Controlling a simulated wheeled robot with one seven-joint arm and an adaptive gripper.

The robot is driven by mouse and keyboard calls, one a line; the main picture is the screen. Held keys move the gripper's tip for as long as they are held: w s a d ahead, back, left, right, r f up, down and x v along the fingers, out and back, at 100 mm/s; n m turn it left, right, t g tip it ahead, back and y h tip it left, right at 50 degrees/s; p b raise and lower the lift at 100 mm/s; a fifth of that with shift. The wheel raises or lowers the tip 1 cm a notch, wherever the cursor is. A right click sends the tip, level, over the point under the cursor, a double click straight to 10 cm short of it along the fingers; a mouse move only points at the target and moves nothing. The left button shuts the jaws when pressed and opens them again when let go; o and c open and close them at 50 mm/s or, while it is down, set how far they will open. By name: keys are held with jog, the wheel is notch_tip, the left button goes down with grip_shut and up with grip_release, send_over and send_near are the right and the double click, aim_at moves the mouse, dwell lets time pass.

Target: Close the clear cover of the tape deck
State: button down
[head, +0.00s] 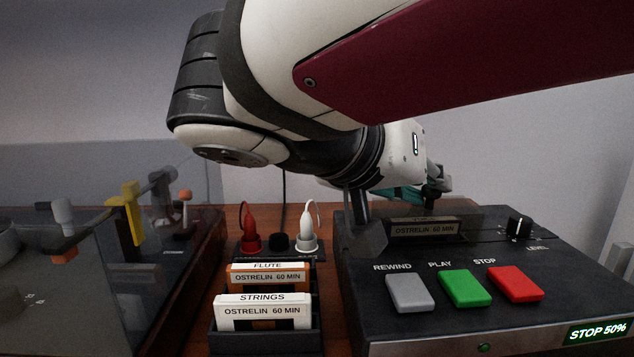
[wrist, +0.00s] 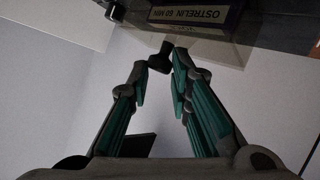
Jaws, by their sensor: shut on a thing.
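The tape deck (head: 455,265) is a dark box at the right of the head view. A cassette labelled OSTRELIN 60 MIN (head: 425,229) sits in its well, and shows at the top of the wrist view (wrist: 195,15). The smoky clear cover (wrist: 210,48) shows by the cassette in the wrist view; its angle is hard to tell. A small dark tab (wrist: 160,58) is at its edge. My gripper (wrist: 167,66) is shut on this tab. In the head view my gripper (head: 425,193) is behind the cassette well, partly hidden by my arm.
Grey rewind (head: 409,292), green play (head: 464,288) and red stop (head: 514,284) buttons line the deck's front. A level knob (head: 520,227) stands at right. A cassette rack (head: 265,343), red plug (head: 250,232) and white plug (head: 306,232) stand to the left. Another clear-sided case (head: 170,285) is further left.

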aim_at(419, 212)
jog(key=shift+s+a+f+g, duration=0.15)
jog(key=shift+s+f, duration=0.05)
jog(key=shift+f, duration=0.35)
jog(key=shift+s+a+f+g, duration=0.1)
jog(key=shift+s+f+g, duration=0.1)
jog(key=shift+f, duration=0.3)
jog(key=c, duration=1.5)
grip_release()
jog(key=shift+o, duration=0.2)
notch_tip(419, 212, up, 12)
jog(key=shift+w+d, duration=0.15)
jog(key=shift+w, duration=0.15)
